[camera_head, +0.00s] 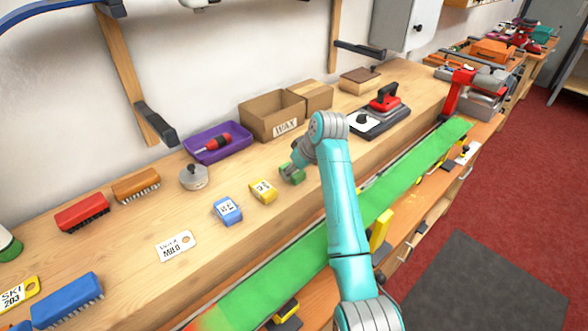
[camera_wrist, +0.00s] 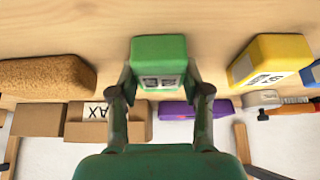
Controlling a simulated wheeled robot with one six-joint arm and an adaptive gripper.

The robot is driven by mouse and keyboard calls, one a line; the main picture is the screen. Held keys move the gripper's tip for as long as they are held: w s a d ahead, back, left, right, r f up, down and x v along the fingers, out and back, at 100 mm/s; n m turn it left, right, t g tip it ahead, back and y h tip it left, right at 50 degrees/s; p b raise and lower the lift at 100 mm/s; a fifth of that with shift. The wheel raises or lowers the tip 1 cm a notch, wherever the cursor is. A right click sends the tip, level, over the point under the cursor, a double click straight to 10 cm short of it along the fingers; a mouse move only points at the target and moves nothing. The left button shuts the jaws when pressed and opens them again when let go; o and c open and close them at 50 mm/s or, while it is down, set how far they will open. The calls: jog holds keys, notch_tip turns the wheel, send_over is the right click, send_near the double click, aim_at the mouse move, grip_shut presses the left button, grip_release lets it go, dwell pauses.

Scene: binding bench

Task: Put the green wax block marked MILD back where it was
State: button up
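The green wax block (camera_head: 291,174) is small and sits at my gripper's tip, right of the yellow block. In the wrist view the green block (camera_wrist: 158,60) has a label with dark print, too small to read. My gripper (camera_wrist: 159,82) has one finger on each side of it and appears shut on it. I cannot tell whether the block rests on the bench or is slightly above it. A white tag reading MILD (camera_head: 175,246) lies on the bench to the left. The open cardboard box marked WAX (camera_head: 271,116) stands behind the block.
A yellow block (camera_head: 262,191) and a blue block (camera_head: 227,211) stand left of my gripper. A purple tray (camera_head: 217,143), a round grey tin (camera_head: 193,177) and brushes are further left. Bare wood surrounds the tag.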

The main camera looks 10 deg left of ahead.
jog(key=o, duration=0.4)
jog(key=v, duration=1.2)
jog(key=shift+r, duration=0.15)
